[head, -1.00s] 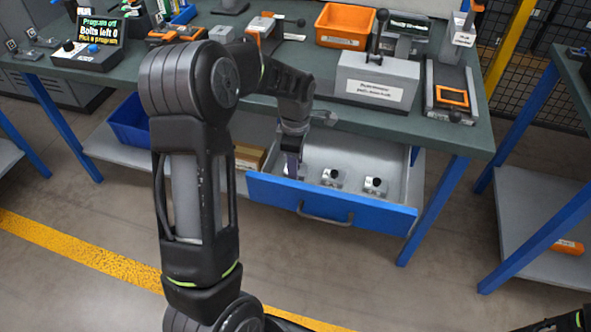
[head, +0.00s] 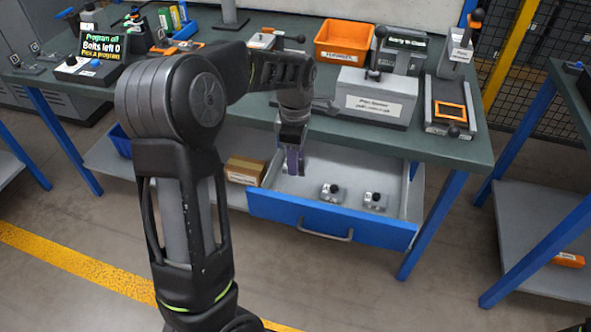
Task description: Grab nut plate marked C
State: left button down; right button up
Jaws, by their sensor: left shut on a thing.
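My left gripper (head: 294,160) points down above the left part of the open blue drawer (head: 330,218). It is shut on a nut plate, which is mostly hidden by the fingers; its letter cannot be read. Two other grey nut plates with dark round knobs stay on the drawer floor, one in the middle (head: 332,193) and one to the right (head: 375,201). Their marks are too small to read. My right gripper is not in view.
The workbench (head: 455,148) overhangs the drawer, with a grey labelled fixture (head: 375,98) and an orange bin (head: 343,40) on top. A cardboard box (head: 245,170) sits on the shelf left of the drawer. Floor in front is clear.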

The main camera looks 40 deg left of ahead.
pick_arm(q)
jog(key=shift+r, duration=1.25)
jog(key=shift+r, duration=0.1)
